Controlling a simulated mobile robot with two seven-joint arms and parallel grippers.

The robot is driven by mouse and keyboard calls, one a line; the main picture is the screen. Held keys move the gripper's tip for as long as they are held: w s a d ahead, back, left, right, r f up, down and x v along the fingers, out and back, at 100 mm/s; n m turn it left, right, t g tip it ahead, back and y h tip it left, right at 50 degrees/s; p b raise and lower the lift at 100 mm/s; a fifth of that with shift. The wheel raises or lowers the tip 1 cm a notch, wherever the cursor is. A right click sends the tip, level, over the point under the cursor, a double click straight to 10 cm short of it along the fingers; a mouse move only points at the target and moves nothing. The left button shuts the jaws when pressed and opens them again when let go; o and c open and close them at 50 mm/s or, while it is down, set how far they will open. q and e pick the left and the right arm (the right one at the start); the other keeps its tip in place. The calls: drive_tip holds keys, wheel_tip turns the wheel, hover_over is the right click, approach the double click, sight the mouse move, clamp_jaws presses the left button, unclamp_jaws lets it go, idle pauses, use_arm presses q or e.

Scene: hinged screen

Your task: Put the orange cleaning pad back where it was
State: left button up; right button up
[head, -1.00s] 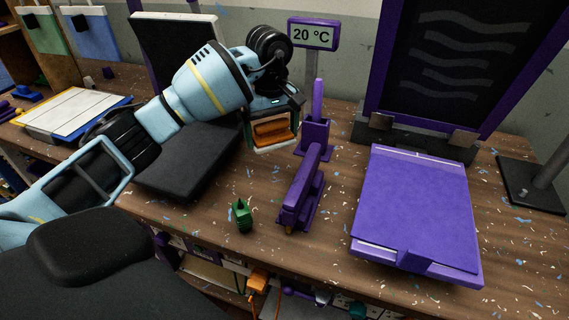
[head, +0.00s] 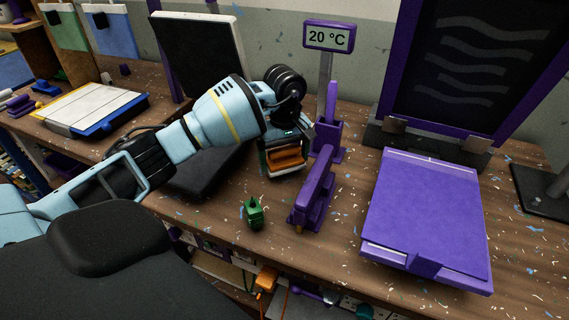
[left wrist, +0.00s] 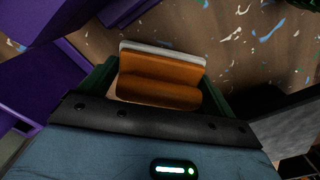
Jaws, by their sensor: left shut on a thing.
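The orange cleaning pad (head: 287,160) has a pale base layer. It also shows in the left wrist view (left wrist: 160,75), between dark green fingers. My left gripper (head: 286,166) is shut on the pad, low over the bench, just left of the purple upright holder (head: 327,136). I cannot tell whether the pad touches the bench top. My right gripper is not in view.
A purple stapler-like tool (head: 314,192) stands right of the pad. A small green object (head: 254,213) stands in front. A purple flat press (head: 428,209) fills the right. A temperature sign (head: 329,37) stands behind. Bare bench lies between them.

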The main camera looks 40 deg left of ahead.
sight(285, 148)
use_arm(q)
drive_tip(key=shift+f, duration=1.25)
drive_tip(key=shift+f, duration=0.1)
drive_tip(key=shift+f, duration=0.15)
drive_tip(key=o, duration=0.7)
wheel_tip(285, 148, up, 12)
drive_tip(key=shift+r, duration=0.2)
